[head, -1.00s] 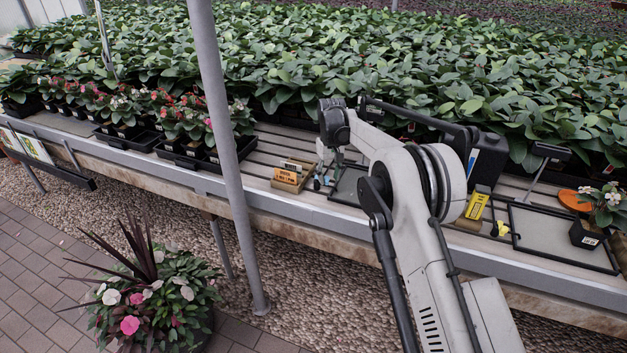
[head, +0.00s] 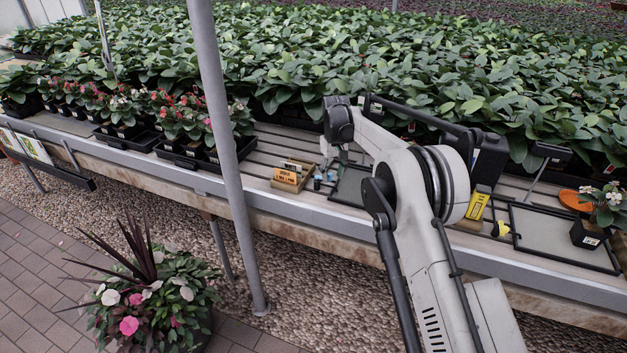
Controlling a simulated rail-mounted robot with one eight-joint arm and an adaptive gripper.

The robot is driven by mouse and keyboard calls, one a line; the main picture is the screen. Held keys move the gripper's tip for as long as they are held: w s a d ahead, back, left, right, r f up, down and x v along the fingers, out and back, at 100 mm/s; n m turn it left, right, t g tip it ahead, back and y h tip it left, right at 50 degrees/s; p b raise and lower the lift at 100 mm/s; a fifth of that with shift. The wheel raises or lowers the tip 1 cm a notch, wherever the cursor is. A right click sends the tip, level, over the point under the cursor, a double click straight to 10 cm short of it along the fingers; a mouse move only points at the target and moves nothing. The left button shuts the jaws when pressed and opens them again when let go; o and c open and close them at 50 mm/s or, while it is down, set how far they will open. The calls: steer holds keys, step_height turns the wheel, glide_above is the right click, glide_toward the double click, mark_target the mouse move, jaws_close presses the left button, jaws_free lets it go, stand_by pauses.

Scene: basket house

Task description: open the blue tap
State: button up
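A small blue item (head: 331,176) is on the slatted bench, just right of the wooden label box, and it may be the blue tap. It is too small for me to make out its handle or how far it is turned. A second small dark blue piece (head: 317,183) sits close to its left. My gripper (head: 334,162) points down just above these pieces, below my dark wrist. Its fingers are small and partly hidden, so I cannot tell their opening or any contact.
A wooden box with orange labels (head: 288,178) stands left of the blue pieces. A dark-framed tray (head: 352,186) lies to the right. A grey post (head: 222,130) rises in front.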

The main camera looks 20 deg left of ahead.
steer(key=shift+r+p, duration=1.05)
steer(key=shift+r, duration=2.25)
